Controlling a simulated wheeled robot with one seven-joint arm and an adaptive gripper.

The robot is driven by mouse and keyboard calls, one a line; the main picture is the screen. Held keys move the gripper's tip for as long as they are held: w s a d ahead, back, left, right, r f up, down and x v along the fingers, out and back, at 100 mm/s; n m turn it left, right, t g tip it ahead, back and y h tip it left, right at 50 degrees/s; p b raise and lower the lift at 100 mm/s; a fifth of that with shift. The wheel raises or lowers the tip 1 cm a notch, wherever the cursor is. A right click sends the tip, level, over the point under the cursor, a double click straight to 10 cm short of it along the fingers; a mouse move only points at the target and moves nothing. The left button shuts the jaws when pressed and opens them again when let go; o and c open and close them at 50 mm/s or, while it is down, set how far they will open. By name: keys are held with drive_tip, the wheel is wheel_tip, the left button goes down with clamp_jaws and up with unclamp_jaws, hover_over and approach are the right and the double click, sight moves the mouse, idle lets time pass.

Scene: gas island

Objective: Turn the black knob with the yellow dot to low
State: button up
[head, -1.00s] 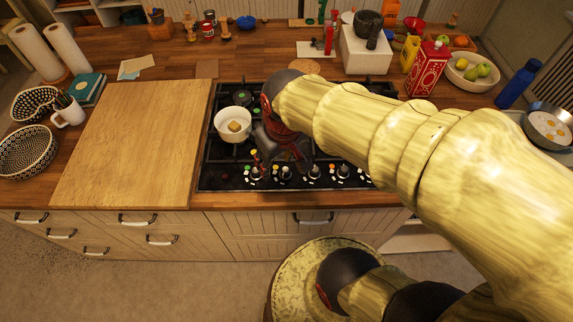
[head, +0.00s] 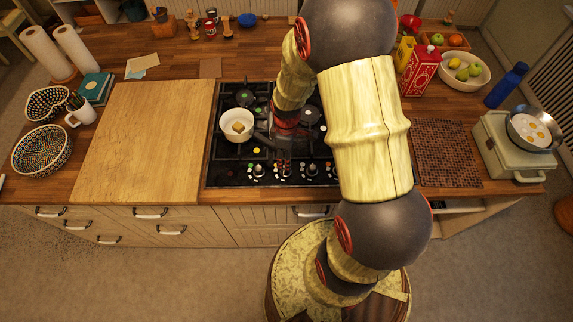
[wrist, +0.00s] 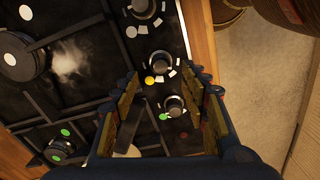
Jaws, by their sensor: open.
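The black knob with the yellow dot (wrist: 160,65) is on the front strip of the black hob (wrist: 60,95). Its yellow dot (wrist: 149,79) and small white marks lie beside it. My gripper (wrist: 163,78) is open and empty, its fingers spread over the knob strip. In the wrist view the yellow-dot knob shows just past the fingertips. The knob with the green dot (wrist: 175,105) shows between the fingers. In the head view my gripper (head: 285,157) points down at the knob row. I cannot tell whether a finger touches a knob, or the yellow-dot knob's exact setting.
Another knob (wrist: 143,5) with a white dot is farther along the strip. A white pot (head: 238,137) with a yellowish block stands on the hob, left of my gripper. A wooden board (head: 145,140) lies left of the hob. A pan with eggs (head: 532,128) is far right.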

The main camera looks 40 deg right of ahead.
wheel_tip(320, 180, down, 7)
drive_tip(key=shift+r, duration=0.1)
drive_tip(key=shift+c, duration=0.6)
drive_tip(key=c, duration=1)
